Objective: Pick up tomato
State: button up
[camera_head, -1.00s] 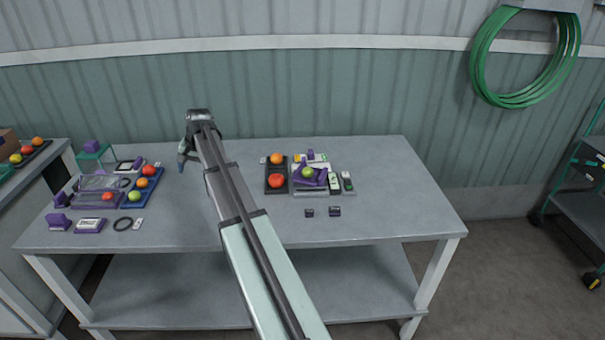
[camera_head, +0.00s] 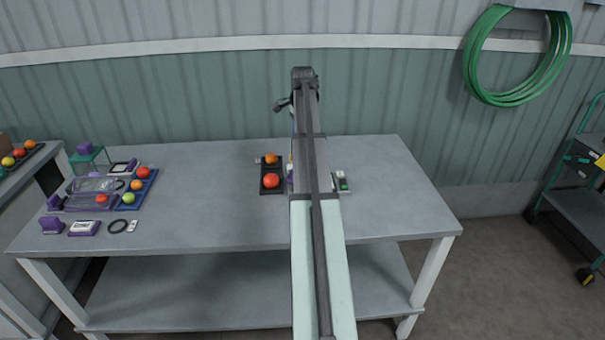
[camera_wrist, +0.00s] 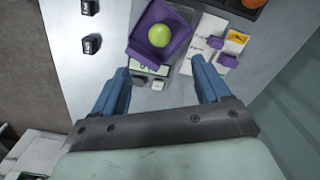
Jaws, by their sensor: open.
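A green tomato (camera_wrist: 159,35) sits in a purple cradle (camera_wrist: 183,20) in the wrist view; my arm hides it in the head view. My gripper (camera_wrist: 160,66) is open and empty, its two blue fingers apart, above the bench and short of the cradle. In the head view a dark tray (camera_head: 262,190) holds a red tomato (camera_head: 271,181) and an orange tomato (camera_head: 271,158). At the left, a blue tray (camera_head: 150,192) holds a red tomato (camera_head: 143,172), an orange tomato (camera_head: 137,185) and a green tomato (camera_head: 129,197).
Two small dark blocks (camera_wrist: 91,44) lie beside the cradle in the wrist view. A white board (camera_wrist: 205,38) with purple pieces lies on its other side. A clear-lidded box (camera_head: 95,186) and a black ring (camera_head: 118,226) are at the bench's left. The bench middle (camera_head: 210,195) is clear.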

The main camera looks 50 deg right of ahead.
notch_tip(320, 180, down, 13)
jog(key=shift+f, duration=0.2)
dwell(0.6)
jog(key=shift+c, duration=0.2)
jog(key=c, duration=0.8)
